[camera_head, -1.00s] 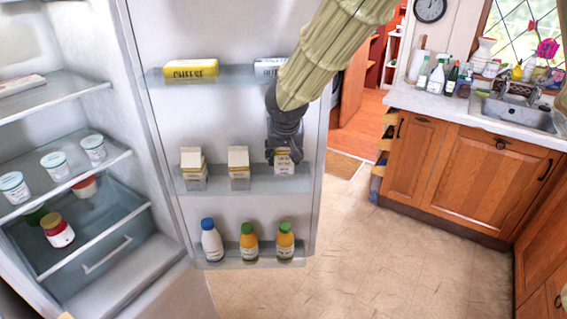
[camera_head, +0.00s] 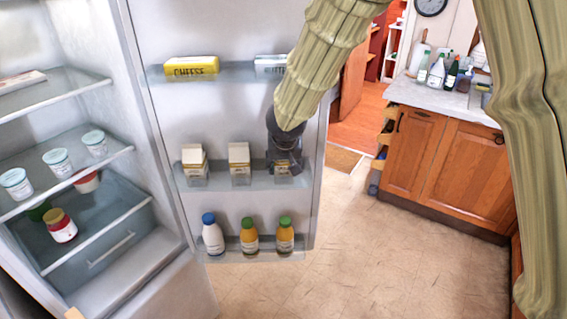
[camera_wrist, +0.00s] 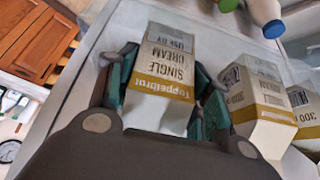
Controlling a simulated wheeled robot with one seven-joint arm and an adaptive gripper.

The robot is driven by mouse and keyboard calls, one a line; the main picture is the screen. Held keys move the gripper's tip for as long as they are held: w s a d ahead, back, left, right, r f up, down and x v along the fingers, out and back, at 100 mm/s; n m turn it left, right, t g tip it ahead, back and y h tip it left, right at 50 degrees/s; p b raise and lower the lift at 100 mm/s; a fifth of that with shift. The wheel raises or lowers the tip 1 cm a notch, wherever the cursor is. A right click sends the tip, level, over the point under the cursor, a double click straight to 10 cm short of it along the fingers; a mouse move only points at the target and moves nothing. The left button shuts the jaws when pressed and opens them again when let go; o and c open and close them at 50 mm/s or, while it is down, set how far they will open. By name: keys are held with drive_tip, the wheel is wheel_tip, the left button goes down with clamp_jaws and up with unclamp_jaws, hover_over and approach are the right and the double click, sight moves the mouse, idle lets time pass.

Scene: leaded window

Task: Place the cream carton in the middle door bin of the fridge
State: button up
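The cream carton (camera_wrist: 165,65), white and tan with "Single Cream" on its label, is upright between the fingers of my gripper (camera_wrist: 168,90) in the wrist view. One finger is on each side, very close to it; whether both press on it is unclear. In the head view my gripper (camera_head: 284,160) is at the right end of the middle door bin (camera_head: 215,182) and hides most of that carton (camera_head: 284,178). The carton is in the bin, beside two similar cartons (camera_head: 194,163) (camera_head: 239,163); one neighbour (camera_wrist: 258,100) is close to my right finger in the wrist view.
The fridge door (camera_head: 215,115) is open. Its upper bin holds a yellow cheese pack (camera_head: 191,66) and a pale pack (camera_head: 271,64). The lower bin holds a white bottle (camera_head: 212,236) and two orange bottles (camera_head: 250,238). Floor (camera_head: 390,245) right of the door is clear.

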drive_tip(key=o, duration=0.4)
drive_tip(key=shift+r, duration=0.1)
drive_tip(key=b+v, duration=0.1)
drive_tip(key=v, duration=1.1)
drive_tip(key=shift+a+b, duration=0.1)
drive_tip(key=shift+b, duration=0.25)
